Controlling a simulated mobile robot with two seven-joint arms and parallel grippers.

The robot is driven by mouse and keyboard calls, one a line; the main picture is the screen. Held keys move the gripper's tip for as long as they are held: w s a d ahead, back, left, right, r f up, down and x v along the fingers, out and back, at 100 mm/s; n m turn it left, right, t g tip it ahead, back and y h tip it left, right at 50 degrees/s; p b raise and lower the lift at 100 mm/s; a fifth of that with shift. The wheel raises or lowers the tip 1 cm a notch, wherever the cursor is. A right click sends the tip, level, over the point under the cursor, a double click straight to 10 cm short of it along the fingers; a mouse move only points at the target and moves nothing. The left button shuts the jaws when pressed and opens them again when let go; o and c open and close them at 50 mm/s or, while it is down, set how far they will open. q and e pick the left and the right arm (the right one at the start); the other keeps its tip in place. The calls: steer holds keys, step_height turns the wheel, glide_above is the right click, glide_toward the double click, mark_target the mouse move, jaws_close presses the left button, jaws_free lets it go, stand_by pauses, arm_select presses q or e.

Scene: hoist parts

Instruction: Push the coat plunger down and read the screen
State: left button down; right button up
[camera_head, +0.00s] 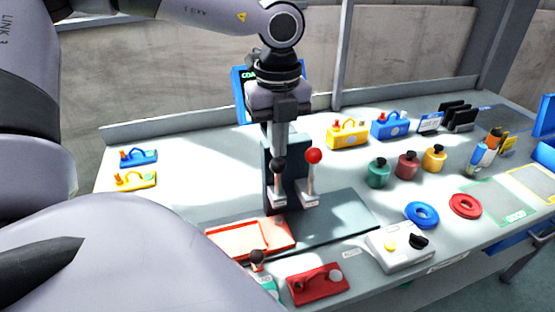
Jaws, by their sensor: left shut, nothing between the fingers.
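A dark stand (270,150) rises from a grey base plate (345,222) on the table. Two plungers stand at its front, one with a black knob (278,166) and one with a red knob (313,156). No label shows which is the coat plunger. A blue-framed screen (240,92) stands behind, mostly hidden by my gripper; only the start of a word, "COA", shows. My right gripper is not in view.
An orange-red tray (225,240) lies left of the base plate. A white box with knobs (400,247) and a red block (318,284) are in front. Small jars (407,165), rings (465,205) and toolbox-like blocks (348,133) stand right. My arm covers the lower left.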

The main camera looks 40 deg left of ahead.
mark_target(277, 167)
arm_select(q)
steer(key=shift+f+b, duration=1.4)
steer(key=shift+f, duration=0.15)
step_height(277, 167, down, 3)
steer(key=b, duration=0.3)
steer(key=shift+r, duration=0.35)
steer(key=shift+s+f+b, duration=0.1)
steer(key=shift+f+b, duration=0.1)
steer(key=shift+b, duration=0.1)
step_height(277, 167, up, 7)
steer(key=p, duration=0.3)
steer(key=shift+f, duration=0.1)
steer(key=shift+f, duration=0.1)
